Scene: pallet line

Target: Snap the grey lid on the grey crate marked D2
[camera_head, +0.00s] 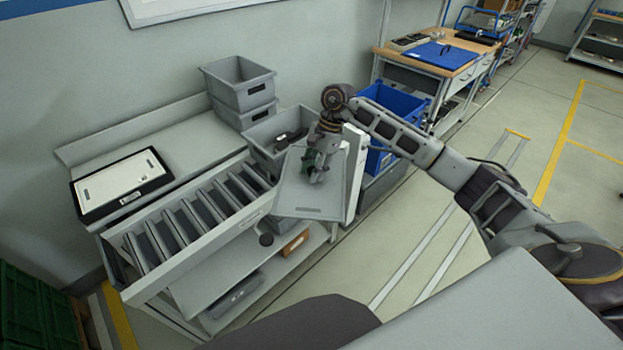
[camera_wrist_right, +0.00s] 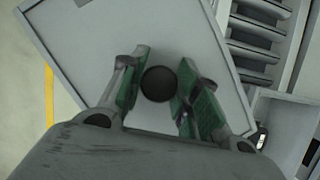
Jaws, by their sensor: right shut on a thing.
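The grey lid (camera_head: 303,196) is a flat panel with a dark round knob (camera_wrist_right: 158,84). My right gripper (camera_head: 316,170) is shut on the knob; in the right wrist view the green fingers (camera_wrist_right: 160,95) stand on both sides of it. The lid hangs tilted in front of an open grey crate (camera_head: 262,151) at the end of the roller conveyor and overlaps it in the head view. Dark items lie in that crate. I cannot read a D2 mark on it. My left gripper is not in view.
Two stacked grey crates (camera_head: 239,88) stand behind on the bench. The roller conveyor (camera_head: 200,212) runs to the left, beside a flat framed panel (camera_head: 121,186). A blue crate (camera_head: 383,157) stands to the right. The floor at right is clear.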

